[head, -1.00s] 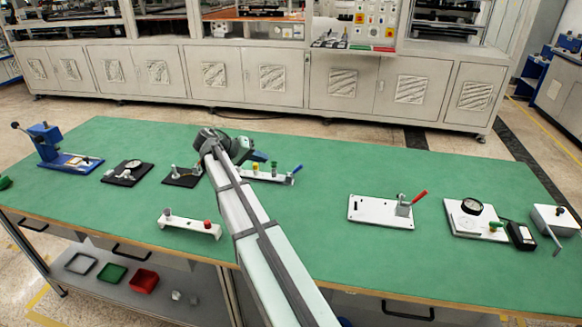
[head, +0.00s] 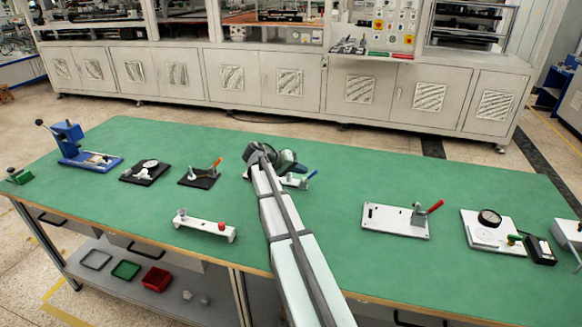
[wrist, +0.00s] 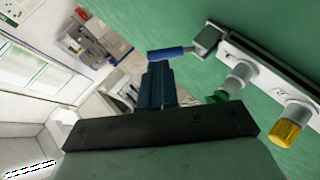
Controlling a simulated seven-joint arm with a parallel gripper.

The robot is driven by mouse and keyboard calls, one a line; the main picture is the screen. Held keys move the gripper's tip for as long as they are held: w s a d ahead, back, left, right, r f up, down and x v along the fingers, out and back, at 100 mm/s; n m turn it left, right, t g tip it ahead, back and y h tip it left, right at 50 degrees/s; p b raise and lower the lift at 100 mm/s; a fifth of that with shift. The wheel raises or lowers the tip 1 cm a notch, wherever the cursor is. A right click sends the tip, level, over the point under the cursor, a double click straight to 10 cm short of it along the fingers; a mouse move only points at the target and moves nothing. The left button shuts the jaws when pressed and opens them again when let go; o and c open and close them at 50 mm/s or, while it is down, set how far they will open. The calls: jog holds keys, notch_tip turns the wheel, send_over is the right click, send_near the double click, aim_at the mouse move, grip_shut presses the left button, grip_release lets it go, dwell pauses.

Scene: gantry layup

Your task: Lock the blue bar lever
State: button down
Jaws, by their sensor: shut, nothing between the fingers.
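The blue bar lever (wrist: 168,52) has a blue handle on a grey block, at the end of a white fixture strip (wrist: 262,66) on the green table. In the head view its blue tip (head: 313,174) shows just right of my wrist, and my arm hides most of the strip. My gripper (wrist: 157,70) is shut and empty in the wrist view. Its fingertips appear just below the blue handle there; I cannot tell whether they touch it.
The strip also bears a yellow knob (wrist: 286,132) and a white post (wrist: 238,77) with a green part. A plate with a red lever (head: 435,207) stands to the right, an orange-handled fixture (head: 200,180) to the left. A white bar (head: 205,228) lies in front. Clear table lies between.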

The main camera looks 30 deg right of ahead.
aim_at(313, 174)
jog(key=shift+x, duration=1.35)
jog(key=shift+s+d+f+y, duration=0.1)
jog(key=shift+s+d+y, duration=0.05)
jog(key=shift+y, duration=0.15)
jog(key=shift+s+d+f+m+t+y, duration=0.3)
jog(key=shift+s+d+m+t+y, duration=0.4)
jog(key=shift+t+y, duration=0.3)
jog(key=f+t+y, duration=0.1)
jog(key=s+d+f+m+t+y, duration=0.1)
jog(key=y, duration=0.1)
jog(key=shift+s+d+t, duration=0.15)
jog(key=shift+s+t, duration=0.05)
jog(key=shift+t, duration=0.2)
jog(key=shift+w+r, duration=0.1)
jog(key=shift+w, duration=0.15)
jog(key=shift+w+a+r, duration=0.15)
jog(key=shift+w+a, duration=0.3)
jog(key=shift+a, duration=0.15)
